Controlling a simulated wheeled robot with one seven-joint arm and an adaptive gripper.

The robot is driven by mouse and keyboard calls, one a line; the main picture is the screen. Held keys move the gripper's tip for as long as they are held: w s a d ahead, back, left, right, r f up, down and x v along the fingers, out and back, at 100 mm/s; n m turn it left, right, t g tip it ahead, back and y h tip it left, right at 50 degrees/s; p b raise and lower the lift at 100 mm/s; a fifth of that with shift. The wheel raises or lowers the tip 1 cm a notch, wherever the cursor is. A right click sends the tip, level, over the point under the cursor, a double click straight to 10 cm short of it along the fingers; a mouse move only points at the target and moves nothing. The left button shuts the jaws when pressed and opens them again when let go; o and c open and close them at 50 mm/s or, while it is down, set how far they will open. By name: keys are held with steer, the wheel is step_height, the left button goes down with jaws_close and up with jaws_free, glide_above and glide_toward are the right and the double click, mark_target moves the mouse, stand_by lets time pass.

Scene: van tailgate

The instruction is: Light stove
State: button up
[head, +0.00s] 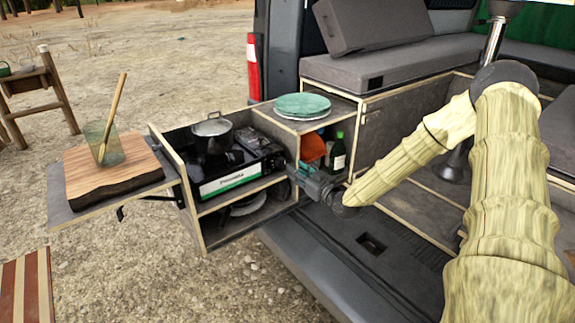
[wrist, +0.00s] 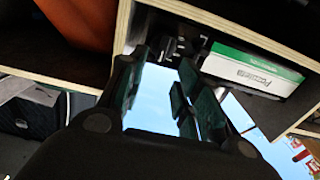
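A portable gas stove (head: 235,165) with a white and green front label sits in the pull-out kitchen drawer in the head view. A steel pot with a lid (head: 212,135) stands on it. In the wrist view the stove's white and green front (wrist: 255,68) is at the upper right, tilted, with dark parts that may be its control (wrist: 185,48) beside it. My gripper (head: 305,178) is at the drawer's right end, close to the stove's right side. In the wrist view my gripper (wrist: 158,92) has its fingers apart with nothing between them. Whether the stove is lit cannot be seen.
Wooden shelf edges (wrist: 215,20) frame the space close around my gripper. A green bottle (head: 338,153) and an orange item (head: 312,148) stand in the compartment right of the stove. Teal plates (head: 303,105) lie on top. A cutting board (head: 110,167) holds a glass (head: 103,145).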

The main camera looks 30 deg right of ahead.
mark_target(285, 162)
steer(key=shift+w+a, duration=0.15)
steer(key=shift+w, duration=1.35)
steer(key=shift+w+a, duration=0.1)
steer(key=shift+w, duration=1.4)
jaws_close()
